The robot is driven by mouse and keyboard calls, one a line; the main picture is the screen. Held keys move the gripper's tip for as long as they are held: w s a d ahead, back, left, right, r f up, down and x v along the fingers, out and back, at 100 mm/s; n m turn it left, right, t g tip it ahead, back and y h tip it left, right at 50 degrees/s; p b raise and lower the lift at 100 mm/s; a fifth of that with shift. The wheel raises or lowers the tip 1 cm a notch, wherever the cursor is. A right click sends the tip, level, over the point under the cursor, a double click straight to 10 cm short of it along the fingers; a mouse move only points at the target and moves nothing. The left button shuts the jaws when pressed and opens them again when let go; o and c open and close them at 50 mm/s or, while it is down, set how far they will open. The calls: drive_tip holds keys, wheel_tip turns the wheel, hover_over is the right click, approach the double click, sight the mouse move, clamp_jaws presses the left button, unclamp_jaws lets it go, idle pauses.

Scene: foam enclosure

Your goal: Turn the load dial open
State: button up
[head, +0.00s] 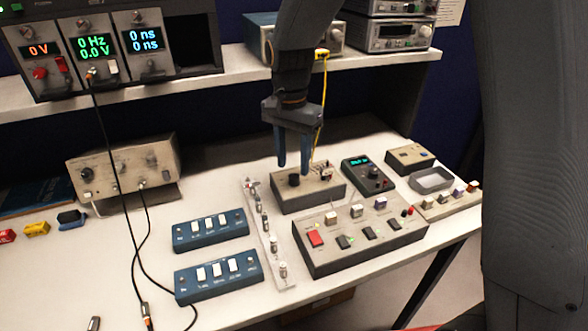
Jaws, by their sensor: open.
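A black round dial (294,180) stands on top of a beige box (320,197) in the middle of the bench. No readable label shows, so I cannot tell for certain that it is the load dial. My gripper (293,172) points down over this box with its two blue fingers apart and nothing visible between them. The fingertips appear just above or beside the dial; I cannot tell whether they touch it. Another dark knob (374,172) sits on a black box with a small lit display (358,162), to the right.
A larger beige panel (350,247) with a red button and switches lies in front. Two blue switch boxes (210,231) (217,276) and a strip of connectors (262,222) lie left. A shelf (200,82) with instruments runs behind. A yellow cable (318,115) hangs beside my gripper.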

sight(294, 176)
drive_tip(key=shift+d+f+p, duration=0.1)
drive_tip(key=shift+f+p, duration=0.2)
drive_tip(key=shift+f, duration=1.5)
clamp_jaws()
